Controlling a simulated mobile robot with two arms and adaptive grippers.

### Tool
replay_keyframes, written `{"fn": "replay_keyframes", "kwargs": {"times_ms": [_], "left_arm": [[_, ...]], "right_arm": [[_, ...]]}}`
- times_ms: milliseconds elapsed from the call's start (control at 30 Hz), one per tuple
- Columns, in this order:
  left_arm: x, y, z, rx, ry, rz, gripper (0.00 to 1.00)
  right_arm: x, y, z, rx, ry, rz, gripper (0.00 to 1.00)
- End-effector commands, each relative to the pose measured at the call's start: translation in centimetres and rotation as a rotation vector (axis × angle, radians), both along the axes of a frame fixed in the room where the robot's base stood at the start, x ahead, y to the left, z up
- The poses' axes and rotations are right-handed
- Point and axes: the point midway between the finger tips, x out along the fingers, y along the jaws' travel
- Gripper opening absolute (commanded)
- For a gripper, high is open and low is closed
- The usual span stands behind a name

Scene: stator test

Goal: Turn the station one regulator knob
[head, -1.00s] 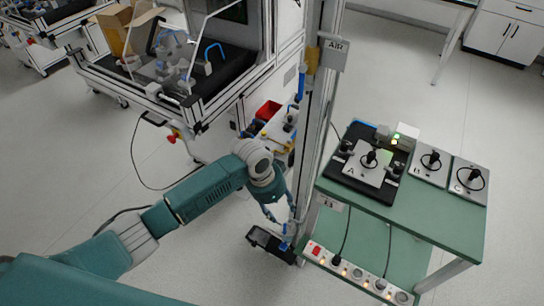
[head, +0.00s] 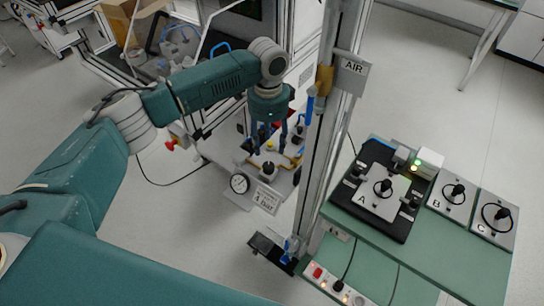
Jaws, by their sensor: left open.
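My left gripper (head: 268,138) reaches in from the left and points down, with its blue-grey fingers apart and empty. Below its fingertips, on a small panel beside the metal post, is a dark round knob (head: 268,168), which looks like the regulator knob. The fingers appear apart from it, though the height gap is hard to judge. A round white gauge (head: 240,183) sits to its left. A white label (head: 266,198) hangs in front; its small print is hard to read. My right gripper is not in view.
The tall metal post (head: 325,130) with the AIR sign (head: 351,68) stands just right of the gripper. A green bench (head: 440,255) at right carries plates A, B and C. A machine cart (head: 215,150) stands behind. A power strip (head: 335,285) is below the bench top.

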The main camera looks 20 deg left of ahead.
Motion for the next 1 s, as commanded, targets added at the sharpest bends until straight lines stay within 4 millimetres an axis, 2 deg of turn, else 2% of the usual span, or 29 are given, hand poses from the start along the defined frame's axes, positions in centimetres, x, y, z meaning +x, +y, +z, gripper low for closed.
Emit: {"fn": "replay_keyframes", "kwargs": {"times_ms": [133,367,500,733,967,1000], "left_arm": [[-0.2,-0.1,-2.2,0.001,0.004,0.000,0.48],[-0.2,-0.1,-6.7,-0.001,0.003,0.000,0.48],[-0.2,-0.2,-8.7,-0.002,0.001,0.000,0.48],[-0.2,-0.2,-10.2,-0.002,-0.001,-0.001,0.48],[-0.1,-0.2,-10.3,-0.002,-0.001,-0.001,0.48],[-0.1,-0.1,-10.3,-0.002,-0.001,-0.001,0.42]], "right_arm": [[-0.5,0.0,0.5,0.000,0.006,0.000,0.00],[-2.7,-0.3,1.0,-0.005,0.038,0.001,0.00],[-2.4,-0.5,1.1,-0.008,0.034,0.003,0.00],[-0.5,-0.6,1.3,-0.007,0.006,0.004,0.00],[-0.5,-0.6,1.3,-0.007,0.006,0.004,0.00],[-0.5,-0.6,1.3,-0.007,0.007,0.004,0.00]]}}
